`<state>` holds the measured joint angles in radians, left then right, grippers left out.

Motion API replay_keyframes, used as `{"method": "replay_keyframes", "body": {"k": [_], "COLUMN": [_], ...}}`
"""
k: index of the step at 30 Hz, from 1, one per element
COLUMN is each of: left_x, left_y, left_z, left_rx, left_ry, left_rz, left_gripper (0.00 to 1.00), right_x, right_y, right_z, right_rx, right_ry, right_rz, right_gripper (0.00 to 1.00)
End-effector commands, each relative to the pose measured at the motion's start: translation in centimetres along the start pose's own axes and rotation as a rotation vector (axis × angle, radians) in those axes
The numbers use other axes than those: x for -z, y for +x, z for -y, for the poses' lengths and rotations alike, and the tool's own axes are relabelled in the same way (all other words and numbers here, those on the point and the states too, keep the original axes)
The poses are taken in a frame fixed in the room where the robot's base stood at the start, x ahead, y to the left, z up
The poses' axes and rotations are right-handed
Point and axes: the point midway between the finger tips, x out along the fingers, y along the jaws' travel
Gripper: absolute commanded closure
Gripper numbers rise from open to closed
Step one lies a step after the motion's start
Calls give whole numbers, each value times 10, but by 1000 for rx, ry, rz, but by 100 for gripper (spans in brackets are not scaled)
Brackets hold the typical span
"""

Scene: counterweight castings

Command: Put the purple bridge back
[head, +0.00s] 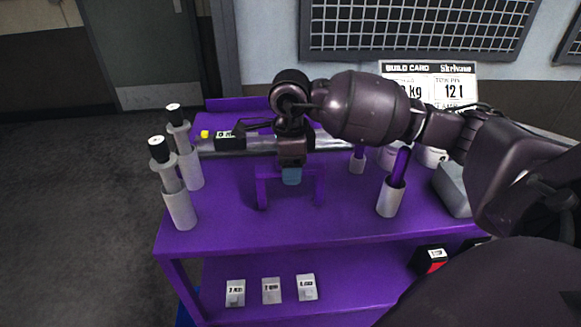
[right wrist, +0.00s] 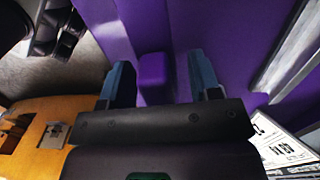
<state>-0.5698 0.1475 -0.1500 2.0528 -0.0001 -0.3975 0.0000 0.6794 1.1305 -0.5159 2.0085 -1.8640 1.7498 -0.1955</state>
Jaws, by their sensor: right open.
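The purple bridge (head: 262,190) stands on the purple table, with two legs and a crossbar between them. My right gripper (head: 291,178) points down at the middle of the crossbar and hides part of it. In the right wrist view a purple block (right wrist: 152,78), which looks like part of the bridge, shows between the two blue fingertips of the right gripper (right wrist: 158,82). The fingers are apart, with a gap on each side of the block in that view. I cannot tell how far down the fingers reach beside the bar. My left gripper is not in view.
Two tall grey posts with capped tops (head: 180,205) stand at the table's left edge. A metal bar (head: 262,143) lies behind the bridge. A purple rod in a white cup (head: 390,198) stands to its right. Pale labelled blocks (head: 271,291) sit on the lower shelf.

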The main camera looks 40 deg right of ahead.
Motion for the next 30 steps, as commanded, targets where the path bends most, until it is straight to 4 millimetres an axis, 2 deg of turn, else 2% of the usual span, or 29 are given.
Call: {"method": "replay_keyframes", "body": {"k": [9,15,21,30], "left_x": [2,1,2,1], "left_y": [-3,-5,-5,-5], "left_z": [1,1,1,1], "left_rx": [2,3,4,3], "left_ry": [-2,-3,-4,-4], "left_rz": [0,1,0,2], "left_gripper": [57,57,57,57], "right_x": [0,0,0,0], "right_y": [-61,-93,-111,-114], "right_z": [1,0,0,0], "right_rx": [7,5,3,1], "right_ry": [-1,0,0,0], "right_rz": [2,1,0,-1], "right_gripper": [43,43,43,43]}}
